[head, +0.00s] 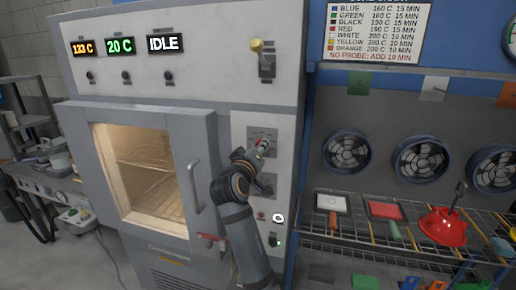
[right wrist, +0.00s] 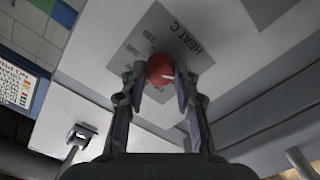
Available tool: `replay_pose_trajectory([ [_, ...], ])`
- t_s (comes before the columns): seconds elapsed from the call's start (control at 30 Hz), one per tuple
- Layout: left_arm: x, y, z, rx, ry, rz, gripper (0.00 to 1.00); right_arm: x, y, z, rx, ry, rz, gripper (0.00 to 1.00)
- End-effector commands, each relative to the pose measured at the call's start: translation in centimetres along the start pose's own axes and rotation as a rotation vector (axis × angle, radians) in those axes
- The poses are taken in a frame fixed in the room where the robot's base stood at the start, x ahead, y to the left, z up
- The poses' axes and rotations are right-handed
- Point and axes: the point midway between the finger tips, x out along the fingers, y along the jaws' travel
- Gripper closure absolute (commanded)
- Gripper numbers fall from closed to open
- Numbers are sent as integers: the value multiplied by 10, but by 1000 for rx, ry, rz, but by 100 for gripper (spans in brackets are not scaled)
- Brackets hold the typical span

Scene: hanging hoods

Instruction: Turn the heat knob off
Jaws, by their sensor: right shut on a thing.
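The heat knob is red with a white mark, and shows in the right wrist view (right wrist: 159,66) on a grey dial plate (right wrist: 180,38) lettered "HEAT C". My right gripper (right wrist: 160,88) is shut on the knob, one finger on each side. In the head view my right gripper (head: 262,147) reaches this plate (head: 263,133) on the oven's front panel and hides most of the knob. The white mark points toward the right finger in the wrist view; the setting it marks cannot be read. My left gripper is not in view.
The oven door (head: 145,175) is closed, its inside lit. Displays above read 133 C (head: 83,48), 20 C (head: 120,46) and IDLE (head: 161,43). A yellow-tipped lever (head: 257,46) is above the knob.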

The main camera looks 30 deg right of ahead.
Motion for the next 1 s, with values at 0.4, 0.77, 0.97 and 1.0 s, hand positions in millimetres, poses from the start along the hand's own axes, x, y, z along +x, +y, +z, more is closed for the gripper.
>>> replay_pose_trajectory([
  [0.4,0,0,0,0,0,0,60,0,0,0,0,-1,0,47],
  [0.77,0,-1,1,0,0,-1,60,0,22,-25,6,2,3,47],
  [0.97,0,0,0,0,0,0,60,0,51,-58,5,1,2,47],
  [1.0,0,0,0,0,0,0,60,0,55,-63,4,2,2,47],
])
